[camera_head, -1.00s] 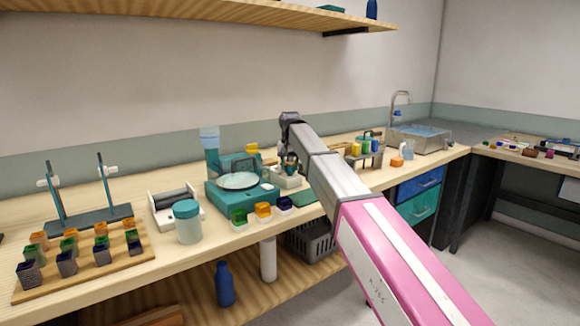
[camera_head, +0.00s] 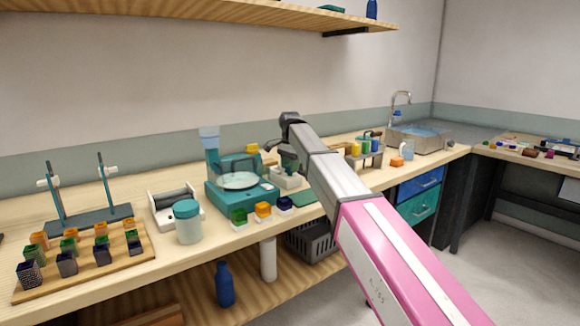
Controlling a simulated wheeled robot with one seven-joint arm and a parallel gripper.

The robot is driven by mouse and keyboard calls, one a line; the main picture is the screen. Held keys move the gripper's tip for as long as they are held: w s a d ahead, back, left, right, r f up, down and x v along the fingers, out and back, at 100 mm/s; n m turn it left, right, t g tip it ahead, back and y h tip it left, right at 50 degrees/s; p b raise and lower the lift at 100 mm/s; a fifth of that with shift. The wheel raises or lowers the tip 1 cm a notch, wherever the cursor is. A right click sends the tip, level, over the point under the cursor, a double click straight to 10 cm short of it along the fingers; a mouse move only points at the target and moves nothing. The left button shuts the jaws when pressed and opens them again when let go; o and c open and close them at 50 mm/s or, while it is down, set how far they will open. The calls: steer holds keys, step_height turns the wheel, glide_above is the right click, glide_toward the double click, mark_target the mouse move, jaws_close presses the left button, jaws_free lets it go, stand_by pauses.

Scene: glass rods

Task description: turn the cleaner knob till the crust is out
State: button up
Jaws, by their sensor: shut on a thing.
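My gripper (camera_head: 289,163) points down over a small white device (camera_head: 290,181), which I take to be the cleaner, on the bench right of the teal machine. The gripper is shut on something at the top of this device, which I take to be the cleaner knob. The knob itself is hidden by the fingers and is too small to make out. The crust cannot be made out in this view. My arm comes in from the lower right and covers the area just right of the device.
A teal machine with a round glass plate (camera_head: 239,181) stands close on the left. Small coloured jars (camera_head: 263,210) line its front. A teal-lidded jar (camera_head: 188,222) stands further left. A rack of coloured vials (camera_head: 365,151) is to the right. A shelf (camera_head: 230,14) hangs above.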

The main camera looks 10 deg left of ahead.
steer(key=shift+m, duration=0.4)
steer(key=o, duration=0.6)
steer(key=shift+o, duration=0.2)
steer(key=shift+r, duration=0.1)
step_height(320, 180, up, 11)
steer(key=shift+f, duration=0.2)
